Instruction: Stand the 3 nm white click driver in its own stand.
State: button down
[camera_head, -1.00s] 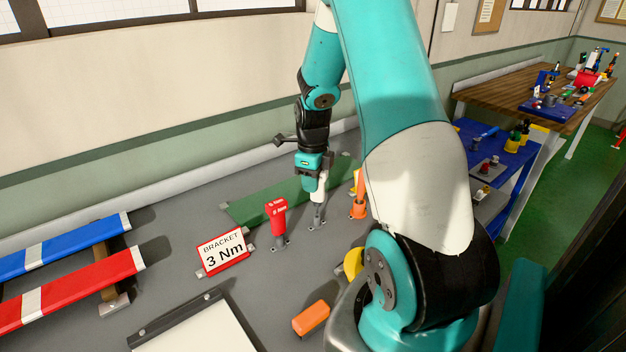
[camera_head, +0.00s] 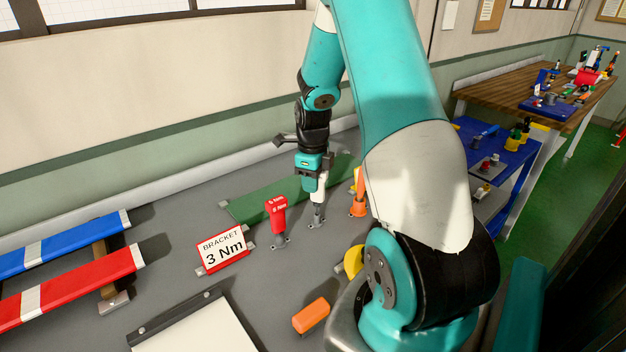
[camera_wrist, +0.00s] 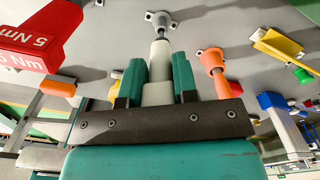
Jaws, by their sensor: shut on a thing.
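The white click driver (camera_head: 320,187) stands roughly upright in my gripper (camera_head: 318,176), which is shut around its handle. In the wrist view, the driver (camera_wrist: 158,92) sits between the two teal fingers (camera_wrist: 157,80). Its shaft points at a small grey stand (camera_wrist: 162,17) screwed to the bench, which shows in the head view too (camera_head: 316,224). The tip is at the stand; I cannot tell how deep it sits. No marking is readable on the white driver.
A red 5 Nm driver (camera_head: 277,212) stands just left, and an orange driver (camera_head: 359,190) just right. A sign (camera_head: 222,251) reads "BRACKET 3 Nm". A green bar (camera_head: 255,204) lies behind. An orange block (camera_head: 311,315) lies in front.

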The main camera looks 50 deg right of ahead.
jog(key=shift+f+b, duration=1.05)
jog(key=shift+f, duration=0.6)
jog(key=shift+r, duration=0.1)
dwell(1.2)
dwell(0.5)
jog(key=c, duration=0.8)
grip_release()
notch_tip(320, 180, up, 17)
jog(key=b, duration=0.1)
jog(key=shift+r+b, duration=0.2)
jog(key=shift+b, duration=0.1)
